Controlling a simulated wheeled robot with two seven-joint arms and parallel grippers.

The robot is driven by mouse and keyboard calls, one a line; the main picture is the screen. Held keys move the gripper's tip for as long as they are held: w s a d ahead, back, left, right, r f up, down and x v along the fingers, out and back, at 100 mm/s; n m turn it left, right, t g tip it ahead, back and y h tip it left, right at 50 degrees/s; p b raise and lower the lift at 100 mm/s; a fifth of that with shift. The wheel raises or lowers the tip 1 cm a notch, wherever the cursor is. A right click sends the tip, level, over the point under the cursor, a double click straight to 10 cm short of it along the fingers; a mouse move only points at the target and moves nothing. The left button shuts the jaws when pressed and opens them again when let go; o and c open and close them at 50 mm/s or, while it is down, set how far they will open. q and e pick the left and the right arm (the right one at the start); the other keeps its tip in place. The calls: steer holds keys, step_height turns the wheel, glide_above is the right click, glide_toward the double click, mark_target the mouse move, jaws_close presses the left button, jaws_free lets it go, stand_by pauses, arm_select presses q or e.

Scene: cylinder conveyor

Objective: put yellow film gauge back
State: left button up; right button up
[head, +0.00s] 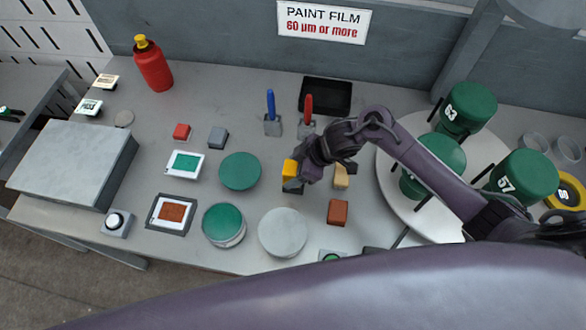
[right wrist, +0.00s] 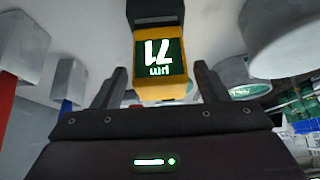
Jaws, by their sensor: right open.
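The yellow film gauge (head: 290,168) stands near the middle of the table, with a dark block (head: 294,187) at its lower end. In the right wrist view the gauge (right wrist: 159,88) shows a green screen reading 71 µm, upside down, and the dark block (right wrist: 155,12) at its other end. My right gripper (head: 301,174) is open at the gauge, its two fingers on either side of the gauge's near end in the wrist view (right wrist: 162,82). I cannot tell whether a finger touches it. My left gripper is not in view.
Red (head: 338,212) and tan (head: 341,177) blocks lie close right of the gauge. A green disc (head: 240,171) and grey disc (head: 282,232) lie left and in front. Blue-handled (head: 271,105) and red-handled (head: 307,108) tools stand behind. A round turntable (head: 392,201) carries green cans.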

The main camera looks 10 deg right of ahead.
steer(key=v, duration=1.1)
steer(key=shift+b, duration=0.45)
